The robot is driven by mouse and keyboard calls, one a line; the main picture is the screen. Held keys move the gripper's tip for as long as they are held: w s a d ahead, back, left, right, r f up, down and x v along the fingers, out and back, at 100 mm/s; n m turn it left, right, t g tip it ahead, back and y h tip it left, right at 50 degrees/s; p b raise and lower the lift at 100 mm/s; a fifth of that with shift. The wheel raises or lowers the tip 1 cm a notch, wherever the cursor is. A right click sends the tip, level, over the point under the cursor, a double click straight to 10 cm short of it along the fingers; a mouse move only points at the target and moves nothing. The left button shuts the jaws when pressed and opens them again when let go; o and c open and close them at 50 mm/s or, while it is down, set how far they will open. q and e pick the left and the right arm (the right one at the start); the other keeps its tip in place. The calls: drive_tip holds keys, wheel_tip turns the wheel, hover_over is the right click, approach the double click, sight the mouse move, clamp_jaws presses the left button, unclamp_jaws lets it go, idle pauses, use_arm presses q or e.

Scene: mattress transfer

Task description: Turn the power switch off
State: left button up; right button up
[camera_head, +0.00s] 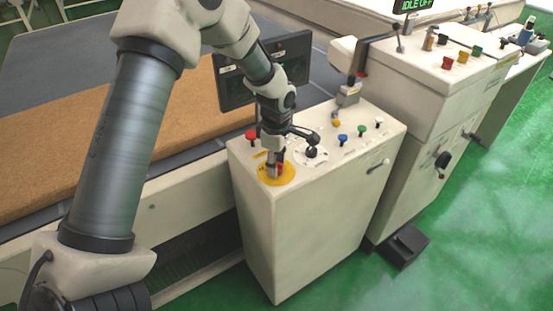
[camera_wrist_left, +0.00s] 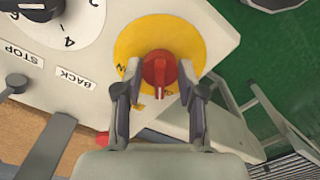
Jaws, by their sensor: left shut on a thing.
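The power switch is a red rotary knob (camera_wrist_left: 160,70) on a round yellow plate (camera_wrist_left: 183,36) in the left wrist view. In the head view the yellow plate (camera_head: 283,179) lies at the near left corner of the cream control box top, with a bit of red knob showing at the gripper. My left gripper (camera_wrist_left: 160,98) points down at the knob, one finger on each side, and is shut on it. In the head view the left gripper (camera_head: 275,170) sits over the yellow plate and hides most of the knob. My right gripper is in neither view.
The cream control box (camera_head: 300,230) carries a black dial (camera_head: 311,152), a red button (camera_head: 251,134) and several coloured knobs. A dark monitor (camera_head: 262,70) stands behind my arm. A brown mattress board (camera_head: 90,140) lies at left. Green floor (camera_head: 460,240) is open at right.

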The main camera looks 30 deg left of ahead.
use_arm(q)
drive_tip(key=shift+s+f+n+p, duration=0.1)
drive_tip(key=shift+n+p, duration=0.2)
drive_tip(key=shift+n, duration=0.8)
drive_tip(key=o, duration=1.1)
drive_tip(key=shift+o, duration=0.2)
drive_tip(key=shift+a, duration=0.1)
drive_tip(key=shift+r, duration=0.45)
wheel_tip(320, 180, up, 11)
